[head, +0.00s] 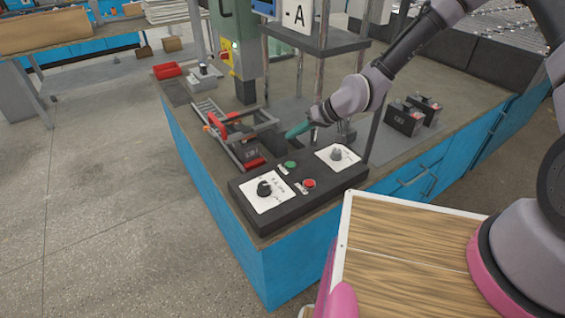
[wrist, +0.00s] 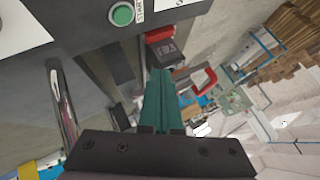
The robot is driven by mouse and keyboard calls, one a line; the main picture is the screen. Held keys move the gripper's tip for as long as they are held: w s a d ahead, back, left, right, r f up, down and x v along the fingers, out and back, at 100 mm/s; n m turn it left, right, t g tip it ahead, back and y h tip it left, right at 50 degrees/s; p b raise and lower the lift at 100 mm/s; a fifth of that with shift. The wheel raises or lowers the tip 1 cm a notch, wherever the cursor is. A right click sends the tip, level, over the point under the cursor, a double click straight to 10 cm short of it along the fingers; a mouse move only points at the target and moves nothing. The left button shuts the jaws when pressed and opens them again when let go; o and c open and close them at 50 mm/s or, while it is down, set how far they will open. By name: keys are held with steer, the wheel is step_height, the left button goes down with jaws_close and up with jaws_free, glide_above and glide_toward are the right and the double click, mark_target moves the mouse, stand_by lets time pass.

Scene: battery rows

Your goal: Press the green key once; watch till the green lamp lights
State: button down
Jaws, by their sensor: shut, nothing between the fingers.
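The green key (head: 290,164) is a round button on the dark control box (head: 287,216), near its far edge. It also shows at the top of the wrist view (wrist: 121,14). My gripper (head: 290,134) has teal fingers, shut and empty. In the head view it hangs beyond the box and above the bench, apart from the key. I cannot tell which thing is the green lamp; a small pale spot shows on the green column (head: 247,62).
A red key (head: 309,183) and two knobs on white plates, left (head: 264,188) and right (head: 337,154), share the box. A rail frame with a red handle (head: 217,122) stands behind. Two dark batteries (head: 404,120) stand at right. A metal post (head: 376,121) rises near my gripper.

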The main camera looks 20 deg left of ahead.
mark_target(294, 166)
steer(key=shift+f, duration=0.1)
steer(key=shift+f, duration=4.3)
steer(key=shift+f, duration=0.1)
steer(key=shift+f, duration=0.3)
steer(key=shift+f, duration=0.4)
steer(key=shift+r, duration=0.8)
steer(key=shift+r, duration=2.5)
